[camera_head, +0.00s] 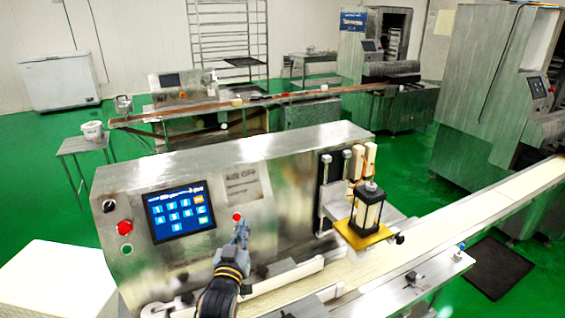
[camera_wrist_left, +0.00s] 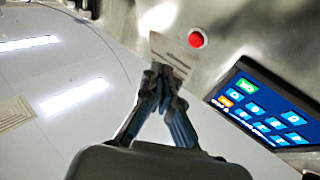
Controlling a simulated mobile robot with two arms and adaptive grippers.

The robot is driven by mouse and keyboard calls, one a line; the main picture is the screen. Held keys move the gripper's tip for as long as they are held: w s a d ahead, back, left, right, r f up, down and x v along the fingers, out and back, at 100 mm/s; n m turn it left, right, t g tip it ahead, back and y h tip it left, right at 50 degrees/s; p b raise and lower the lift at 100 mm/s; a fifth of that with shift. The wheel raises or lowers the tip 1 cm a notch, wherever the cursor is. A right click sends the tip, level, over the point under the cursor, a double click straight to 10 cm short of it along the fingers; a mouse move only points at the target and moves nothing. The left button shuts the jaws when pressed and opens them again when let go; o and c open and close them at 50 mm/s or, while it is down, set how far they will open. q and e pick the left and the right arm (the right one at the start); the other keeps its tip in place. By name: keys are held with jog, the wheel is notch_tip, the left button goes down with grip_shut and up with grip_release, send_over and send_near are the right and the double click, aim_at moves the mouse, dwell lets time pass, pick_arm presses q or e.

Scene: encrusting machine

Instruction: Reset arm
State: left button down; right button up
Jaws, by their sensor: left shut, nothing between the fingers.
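My left gripper (camera_head: 240,228) is shut and empty, in front of the metal front of the encrusting machine (camera_head: 255,150). In the head view its fingertips are just below a red button (camera_head: 238,216). In the left wrist view the closed fingertips (camera_wrist_left: 160,76) point up toward the machine front, with the red button (camera_wrist_left: 197,39) to their upper right. I cannot tell whether they touch it. The blue touch screen (camera_head: 181,211) is left of the gripper in the head view; it also shows at the right of the left wrist view (camera_wrist_left: 262,106). My right gripper is not in view.
Another red button (camera_head: 124,227) sits left of the screen. A conveyor belt (camera_head: 465,208) runs to the right, past a black-framed unit on a yellow plate (camera_head: 362,236). A white surface (camera_head: 55,283) lies at lower left. Green floor (camera_head: 40,185) is open behind.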

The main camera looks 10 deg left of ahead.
pick_arm(q)
jog(key=s+a+f+m+g, duration=0.1)
jog(key=s+a+f+g, duration=0.1)
jog(key=s+f+g, duration=0.8)
jog(key=s+f+m+g, duration=0.1)
jog(key=s+f+g, duration=0.2)
jog(key=s, duration=1.2)
jog(key=s+f+m+g, duration=0.1)
jog(key=s+f+g, duration=0.25)
jog(key=s, duration=1.15)
notch_tip(320, 180, down, 28)
jog(key=s+d+b, duration=0.1)
jog(key=b, duration=0.3)
jog(key=s+a+f+g+b, duration=0.1)
jog(key=s+a+f+b, duration=0.2)
jog(key=s+f, duration=1.4)
notch_tip(320, 180, down, 4)
jog(key=shift+f+b, duration=0.1)
jog(key=shift+b, duration=0.2)
